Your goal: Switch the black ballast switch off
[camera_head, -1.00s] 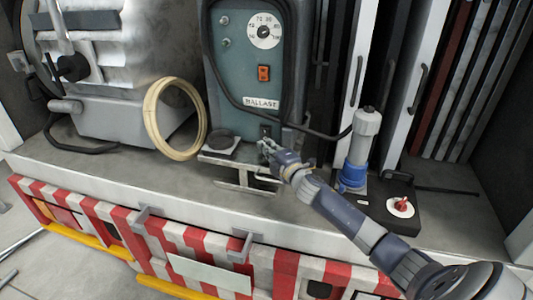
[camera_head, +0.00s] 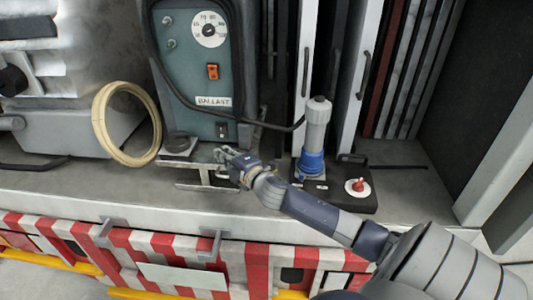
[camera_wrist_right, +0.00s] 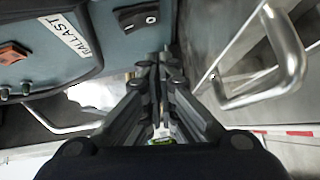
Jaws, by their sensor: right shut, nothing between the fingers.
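The black ballast switch (camera_head: 222,130) sits low on the blue-grey panel, just below the white BALLAST label (camera_head: 213,101). In the right wrist view the black switch (camera_wrist_right: 136,17) is at the top, beyond the fingers and a little left of them. Which way it is flipped is too small to tell. My right gripper (camera_head: 221,152) is shut and empty, just below the switch and in front of the panel. In the wrist view its fingers (camera_wrist_right: 152,62) point up toward the panel, apart from the switch. My left gripper is not in view.
An orange switch (camera_head: 213,71) and a dial (camera_head: 209,29) are higher on the panel. A cream hose ring (camera_head: 99,120) stands to the left. A blue-grey cylinder (camera_head: 314,138) and a black box with a red knob (camera_head: 358,186) are to the right. A metal bracket (camera_head: 186,166) lies below.

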